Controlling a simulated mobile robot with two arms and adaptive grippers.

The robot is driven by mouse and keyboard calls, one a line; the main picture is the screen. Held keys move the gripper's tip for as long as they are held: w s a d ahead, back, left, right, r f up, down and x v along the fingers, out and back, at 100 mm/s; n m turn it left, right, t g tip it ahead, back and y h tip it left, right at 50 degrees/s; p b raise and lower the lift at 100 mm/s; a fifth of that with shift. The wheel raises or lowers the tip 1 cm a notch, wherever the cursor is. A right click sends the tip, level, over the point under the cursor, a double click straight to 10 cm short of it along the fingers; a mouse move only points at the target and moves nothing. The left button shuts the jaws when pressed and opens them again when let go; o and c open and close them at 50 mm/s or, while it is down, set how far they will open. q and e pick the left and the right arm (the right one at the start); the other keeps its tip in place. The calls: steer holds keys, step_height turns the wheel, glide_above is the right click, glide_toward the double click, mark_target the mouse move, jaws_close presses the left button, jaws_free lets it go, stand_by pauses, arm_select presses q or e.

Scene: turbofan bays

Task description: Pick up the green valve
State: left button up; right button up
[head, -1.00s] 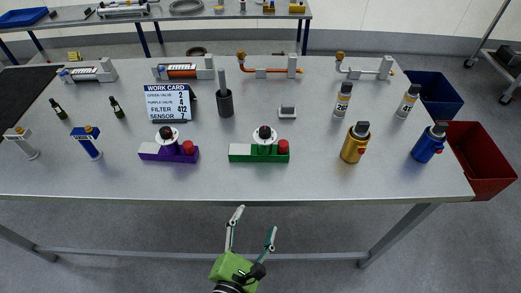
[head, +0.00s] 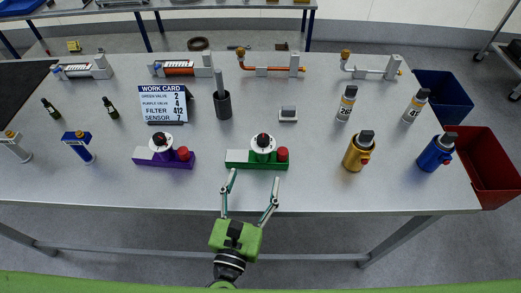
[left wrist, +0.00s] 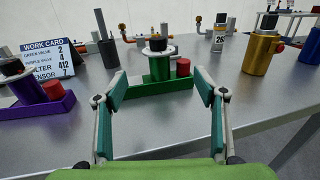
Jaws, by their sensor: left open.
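The green valve (head: 257,158) stands upright near the front edge of the table, with a green base, a white and black round top and a red knob. My left gripper (head: 250,193) is open, with its fingertips just in front of the valve and apart from it. In the left wrist view the green valve (left wrist: 159,75) shows between and beyond the two open fingers of the gripper (left wrist: 158,85). A similar purple valve (head: 164,153) stands to its left. My right gripper is not in view.
The work card (head: 163,104) and a dark cup with a rod (head: 223,105) stand behind the valves. A gold canister (head: 358,152) and a blue canister (head: 434,153) stand to the right. Red (head: 487,165) and blue (head: 444,96) bins lie beyond the table's right edge. Bare table (head: 310,185) lies right of the valve.

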mark_target(261, 152)
arm_select(q)
steer(key=p+x, duration=0.1)
steer(key=x, duration=0.4)
steer(key=shift+w+r, duration=0.2)
steer(key=shift+w, duration=0.15)
steer(key=shift+w+d+f+p, duration=0.1)
steer(key=shift+w+d+p, duration=0.05)
steer(key=shift+w+p, duration=0.35)
steer(key=p+x, duration=0.1)
steer(key=x, duration=0.3)
steer(key=shift+w+f, duration=0.1)
steer(key=shift+w, duration=0.1)
steer(key=shift+w+f, duration=0.15)
steer(key=shift+w, duration=0.1)
steer(key=shift+s, duration=0.1)
steer(key=shift+c, duration=0.7)
jaws_close()
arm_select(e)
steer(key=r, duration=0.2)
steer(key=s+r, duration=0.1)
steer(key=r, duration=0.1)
